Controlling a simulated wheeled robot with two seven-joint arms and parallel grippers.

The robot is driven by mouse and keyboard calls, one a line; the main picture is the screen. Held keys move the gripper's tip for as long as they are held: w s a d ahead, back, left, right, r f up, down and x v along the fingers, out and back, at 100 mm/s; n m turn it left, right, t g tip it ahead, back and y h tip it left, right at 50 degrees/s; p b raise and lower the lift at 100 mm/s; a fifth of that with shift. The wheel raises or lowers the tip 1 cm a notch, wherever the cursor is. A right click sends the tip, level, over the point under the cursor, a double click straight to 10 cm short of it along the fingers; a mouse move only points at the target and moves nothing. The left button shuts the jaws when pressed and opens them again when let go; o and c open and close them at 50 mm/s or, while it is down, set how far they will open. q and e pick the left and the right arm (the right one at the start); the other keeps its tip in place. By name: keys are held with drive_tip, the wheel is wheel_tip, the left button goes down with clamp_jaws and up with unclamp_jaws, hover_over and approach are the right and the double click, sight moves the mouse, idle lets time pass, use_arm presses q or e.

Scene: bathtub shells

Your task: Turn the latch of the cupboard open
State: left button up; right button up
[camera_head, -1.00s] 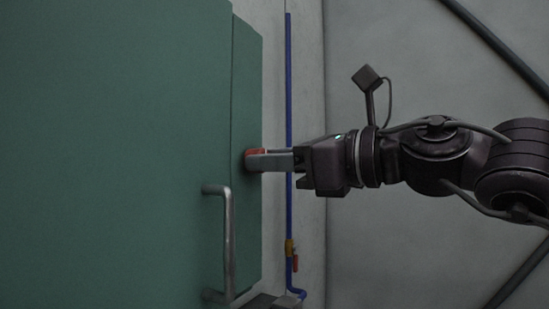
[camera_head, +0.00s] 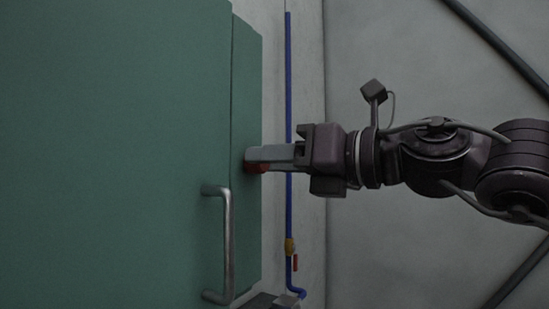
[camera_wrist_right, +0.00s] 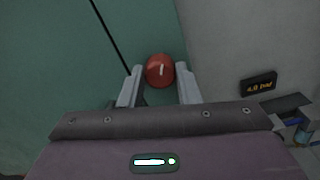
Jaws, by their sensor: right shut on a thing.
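The green cupboard (camera_head: 115,130) fills the left of the head view, with a metal bar handle (camera_head: 227,245) on its front. The red latch (camera_wrist_right: 160,71) is a round knob with a white mark, on the cupboard's green surface near its edge. In the head view only a bit of the red latch (camera_head: 257,168) shows below the fingers. My right gripper (camera_head: 250,158) reaches in from the right and is shut on the latch. In the right wrist view its two fingers (camera_wrist_right: 160,84) stand on either side of the knob.
A blue pipe (camera_head: 289,100) runs down the grey wall behind my right gripper, with a brass fitting and a small red lever (camera_head: 295,263).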

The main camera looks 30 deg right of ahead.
drive_tip(key=m+p, duration=0.3)
drive_tip(key=m, duration=0.9)
drive_tip(key=shift+m, duration=0.4)
drive_tip(key=shift+f, duration=0.1)
drive_tip(key=o, duration=1)
drive_tip(key=shift+d, duration=0.1)
drive_tip(key=b+v, duration=0.5)
drive_tip(key=v, duration=0.2)
drive_tip(key=shift+s+d, duration=0.15)
drive_tip(key=shift+s, duration=0.2)
